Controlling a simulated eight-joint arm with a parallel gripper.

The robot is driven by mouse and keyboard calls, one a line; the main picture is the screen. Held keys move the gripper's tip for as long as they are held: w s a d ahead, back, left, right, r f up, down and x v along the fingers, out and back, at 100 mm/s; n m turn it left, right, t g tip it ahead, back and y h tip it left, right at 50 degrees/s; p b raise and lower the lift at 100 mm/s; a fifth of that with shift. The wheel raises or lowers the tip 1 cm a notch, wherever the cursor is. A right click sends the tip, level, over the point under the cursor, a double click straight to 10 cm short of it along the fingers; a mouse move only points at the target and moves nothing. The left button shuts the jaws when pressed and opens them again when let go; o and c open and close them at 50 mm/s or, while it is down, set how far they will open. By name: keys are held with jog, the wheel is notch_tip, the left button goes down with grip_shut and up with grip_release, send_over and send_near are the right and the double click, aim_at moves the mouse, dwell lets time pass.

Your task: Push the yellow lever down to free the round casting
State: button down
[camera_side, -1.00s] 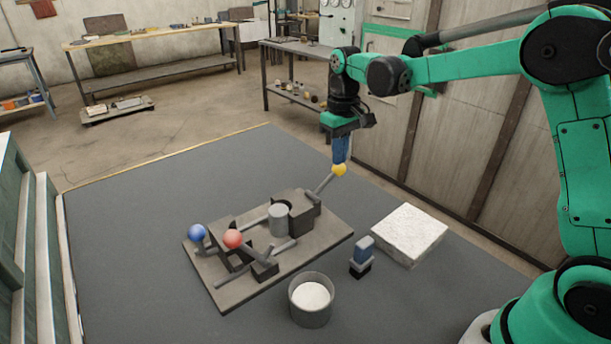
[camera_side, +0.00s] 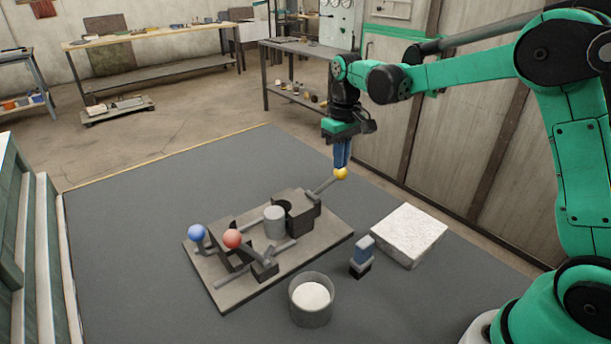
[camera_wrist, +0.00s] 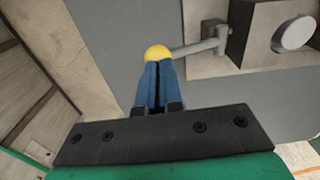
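The yellow lever's ball knob (camera_side: 341,174) sits at the end of a grey rod sloping down to the dark block on the base plate; it also shows in the wrist view (camera_wrist: 157,53). My gripper (camera_side: 341,165) has its blue fingers together, tips down at the top of the knob, seemingly touching it. In the wrist view the fingers (camera_wrist: 158,72) lie side by side with a thin gap, the knob just beyond their tips. The round casting (camera_side: 274,222), a light grey upright cylinder, stands left of the block (camera_side: 302,215), whose dark round recess now shows beside it.
The base plate (camera_side: 231,293) also carries a blue-knobbed lever (camera_side: 197,232) and a red-knobbed lever (camera_side: 232,239). An open pot with white contents (camera_side: 312,298), a small blue-topped piece (camera_side: 363,250) and a pale slab (camera_side: 409,234) stand nearby. The mat's left side is clear.

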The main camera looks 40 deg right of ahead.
jog(key=shift+f, duration=0.15)
jog(key=shift+d+f, duration=0.1)
jog(key=shift+f, duration=0.6)
dwell(0.3)
notch_tip(320, 180, up, 11)
dwell(1.3)
